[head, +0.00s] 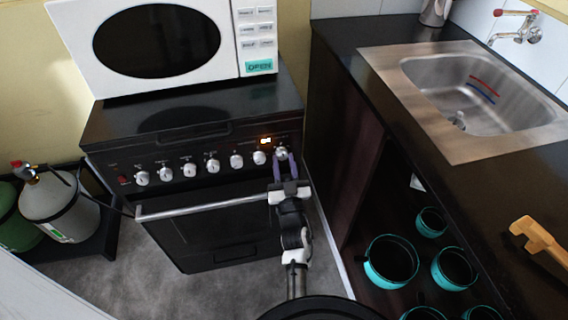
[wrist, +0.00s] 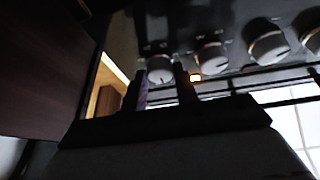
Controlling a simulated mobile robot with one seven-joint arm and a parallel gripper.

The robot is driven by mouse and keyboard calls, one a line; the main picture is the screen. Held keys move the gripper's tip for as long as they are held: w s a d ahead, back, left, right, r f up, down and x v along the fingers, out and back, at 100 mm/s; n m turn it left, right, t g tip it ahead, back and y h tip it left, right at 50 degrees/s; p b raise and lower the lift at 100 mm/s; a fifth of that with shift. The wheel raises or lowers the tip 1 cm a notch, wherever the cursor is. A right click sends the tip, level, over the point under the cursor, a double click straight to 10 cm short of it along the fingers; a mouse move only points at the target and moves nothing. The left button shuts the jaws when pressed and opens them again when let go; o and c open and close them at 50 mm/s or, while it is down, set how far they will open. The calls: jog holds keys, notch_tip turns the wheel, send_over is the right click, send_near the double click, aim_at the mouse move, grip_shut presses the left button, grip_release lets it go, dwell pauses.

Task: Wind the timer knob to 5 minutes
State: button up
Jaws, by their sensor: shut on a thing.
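The black stove (head: 215,225) has a row of white round knobs along its front panel. My gripper is shut on the knob. The knob's marks and the display's digits are too small to read.
The oven door handle (head: 205,205) runs just below the knobs, near my gripper. A white microwave (head: 215,45) stands on the stove. A dark counter with a sink (head: 480,95) is to the right, with teal-rimmed pots (head: 391,262) below. Gas cylinders (head: 60,205) stand at left.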

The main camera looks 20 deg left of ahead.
jog(key=shift+r, duration=0.1)
dwell(0.5)
jog(key=o, duration=1)
jog(key=shift+c, duration=0.2)
jog(key=shift+f, duration=0.2)
